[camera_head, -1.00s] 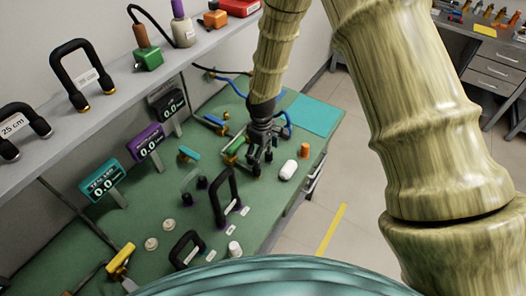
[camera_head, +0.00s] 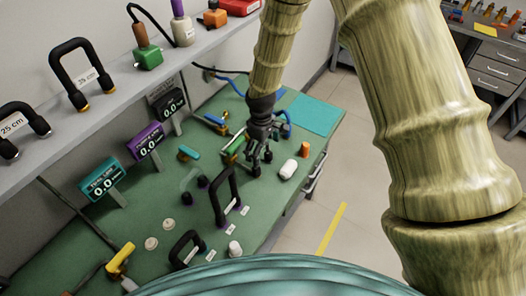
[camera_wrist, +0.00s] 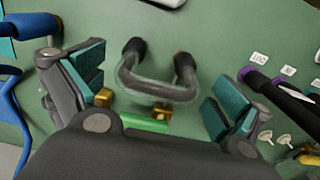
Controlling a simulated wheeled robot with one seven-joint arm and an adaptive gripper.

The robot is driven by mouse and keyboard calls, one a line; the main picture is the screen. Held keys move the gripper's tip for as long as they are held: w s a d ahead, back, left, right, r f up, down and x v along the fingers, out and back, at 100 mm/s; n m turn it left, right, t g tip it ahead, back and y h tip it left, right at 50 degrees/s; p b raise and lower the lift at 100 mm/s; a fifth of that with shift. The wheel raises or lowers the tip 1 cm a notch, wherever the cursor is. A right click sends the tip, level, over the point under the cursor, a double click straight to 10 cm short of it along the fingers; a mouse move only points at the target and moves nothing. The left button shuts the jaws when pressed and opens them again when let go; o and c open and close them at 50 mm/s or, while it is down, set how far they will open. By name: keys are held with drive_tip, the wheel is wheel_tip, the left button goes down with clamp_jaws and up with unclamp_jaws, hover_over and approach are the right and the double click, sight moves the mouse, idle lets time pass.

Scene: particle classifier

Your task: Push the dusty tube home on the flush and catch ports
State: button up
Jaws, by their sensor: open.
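A grey, see-through U-shaped tube (camera_wrist: 150,88) with black ends lies between and beyond my gripper fingers in the wrist view; I take it as the dusty tube. My gripper (camera_head: 261,167) is open above the bench, with teal finger pads spread either side of the tube in the wrist view (camera_wrist: 153,78). I see no finger contact with it. Brass fittings (camera_wrist: 162,111) and a green part (camera_wrist: 145,124) show below the tube. I cannot identify the flush and catch ports.
A black U-tube with purple ends (camera_head: 218,207) stands near my gripper, another black tube (camera_head: 174,251) nearer. A white bottle (camera_head: 288,169) and orange piece (camera_head: 304,149) are right of it. Displays (camera_head: 103,184) line the back. The teal mat (camera_head: 313,115) is clear.

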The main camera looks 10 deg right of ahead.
wheel_tip(320, 180, up, 10)
drive_tip(key=shift+a+r, duration=0.1)
drive_tip(key=shift+a, duration=0.05)
idle(0.3)
idle(0.4)
